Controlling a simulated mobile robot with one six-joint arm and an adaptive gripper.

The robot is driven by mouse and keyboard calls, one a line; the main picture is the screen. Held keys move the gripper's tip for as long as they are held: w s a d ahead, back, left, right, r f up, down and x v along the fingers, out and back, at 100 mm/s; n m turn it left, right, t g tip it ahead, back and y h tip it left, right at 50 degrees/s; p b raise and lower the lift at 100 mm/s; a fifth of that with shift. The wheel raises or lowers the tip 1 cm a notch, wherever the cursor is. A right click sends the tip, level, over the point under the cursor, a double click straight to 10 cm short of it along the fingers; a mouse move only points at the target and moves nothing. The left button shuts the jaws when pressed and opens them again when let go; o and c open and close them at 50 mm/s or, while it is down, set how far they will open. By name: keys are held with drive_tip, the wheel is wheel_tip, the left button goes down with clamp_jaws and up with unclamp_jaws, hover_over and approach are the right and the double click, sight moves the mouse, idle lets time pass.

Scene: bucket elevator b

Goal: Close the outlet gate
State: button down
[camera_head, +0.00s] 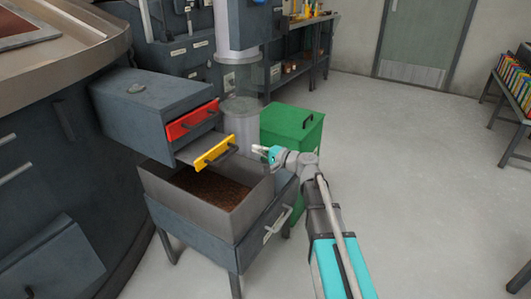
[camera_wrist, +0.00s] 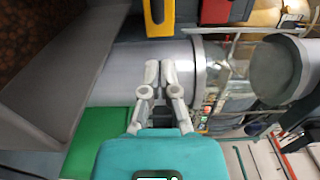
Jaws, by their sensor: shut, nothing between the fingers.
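A yellow-fronted slide plate (camera_head: 215,152) with a dark handle juts out from the lower part of a grey box housing (camera_head: 150,95). A red-fronted slide (camera_head: 192,120) with a dark handle sits just above it, closer to the housing. I cannot tell which of them is the outlet gate. In the wrist view the yellow front (camera_wrist: 158,18) and the red front (camera_wrist: 214,12) show at the top edge. My gripper (camera_head: 258,149) is shut and empty, to the right of the yellow front and apart from it; its fingers (camera_wrist: 163,66) point toward the yellow front in the wrist view.
An open grey bin (camera_head: 252,203) with brown grain stands below the slides, on a stand.

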approach(220, 135)
drive_tip(key=shift+w+a+f, duration=0.3)
drive_tip(key=shift+w+a, duration=0.25)
drive_tip(key=shift+a, duration=0.25)
drive_tip(key=x, duration=0.7)
drive_tip(key=shift+w, duration=0.15)
drive_tip(key=shift+w+a+r, duration=0.1)
drive_tip(key=shift+w+a, duration=0.05)
drive_tip(key=shift+a, duration=0.2)
drive_tip(key=shift+w, duration=0.1)
drive_tip(key=v, duration=1.4)
drive_tip(key=shift+s+d, duration=0.2)
drive_tip(key=shift+s, duration=0.1)
